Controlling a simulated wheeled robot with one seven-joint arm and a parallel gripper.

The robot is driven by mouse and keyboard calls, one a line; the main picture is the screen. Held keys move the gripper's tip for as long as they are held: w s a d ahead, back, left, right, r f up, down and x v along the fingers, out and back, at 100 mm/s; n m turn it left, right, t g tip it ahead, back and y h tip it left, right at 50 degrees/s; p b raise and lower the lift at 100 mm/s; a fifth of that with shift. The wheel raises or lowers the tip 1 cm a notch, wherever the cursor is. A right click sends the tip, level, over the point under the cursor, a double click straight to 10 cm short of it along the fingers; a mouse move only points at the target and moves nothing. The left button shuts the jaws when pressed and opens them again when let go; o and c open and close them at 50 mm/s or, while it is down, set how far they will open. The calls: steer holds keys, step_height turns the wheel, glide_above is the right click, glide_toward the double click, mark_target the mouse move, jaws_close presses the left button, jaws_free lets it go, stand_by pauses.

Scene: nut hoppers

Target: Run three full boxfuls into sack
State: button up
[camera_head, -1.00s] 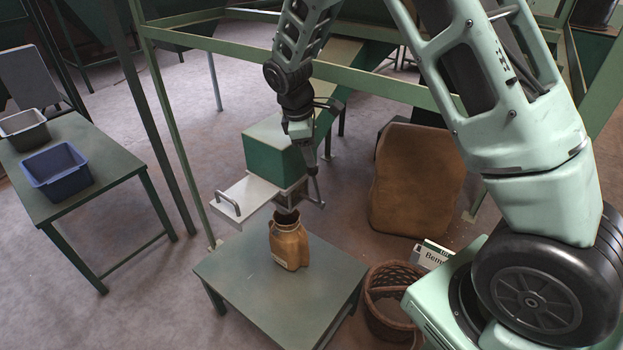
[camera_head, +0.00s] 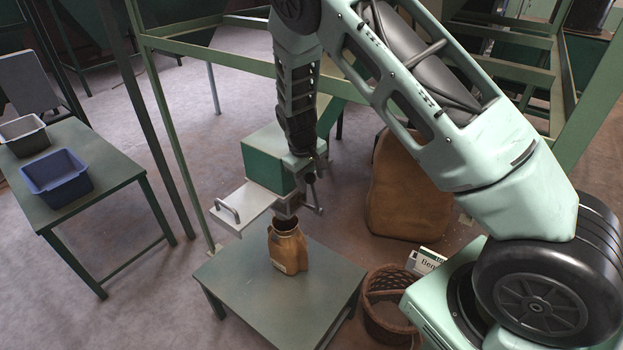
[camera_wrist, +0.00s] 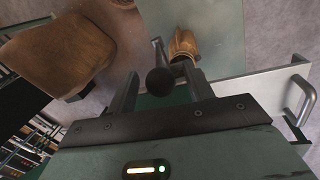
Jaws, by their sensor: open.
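The green measuring box (camera_head: 266,160) hangs below the hopper. A pale metal slide plate (camera_head: 240,207) with a bar handle sticks out on its left. The tan sack (camera_head: 287,250) stands upright with its mouth under the box's spout, on a low green table (camera_head: 235,285); its contents are hidden. My gripper (camera_head: 308,168) is at the box's right side, partly hidden by my wrist. In the wrist view my gripper (camera_wrist: 160,88) is open, with a dark round knob (camera_wrist: 160,81) between its fingers, apart from both. The sack (camera_wrist: 183,45) shows beyond.
A large brown sack (camera_head: 405,195) stands behind at right. A wicker basket (camera_head: 385,320) and a small sign (camera_head: 425,262) are on the floor near my base. A blue bin (camera_head: 57,178) and a grey bin (camera_head: 24,135) sit on the left table (camera_head: 110,165). Green frame posts surround the box.

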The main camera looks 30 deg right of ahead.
mark_target(314, 196)
steer(key=shift+x, duration=1.25)
jaws_close()
steer(key=shift+a, duration=0.1)
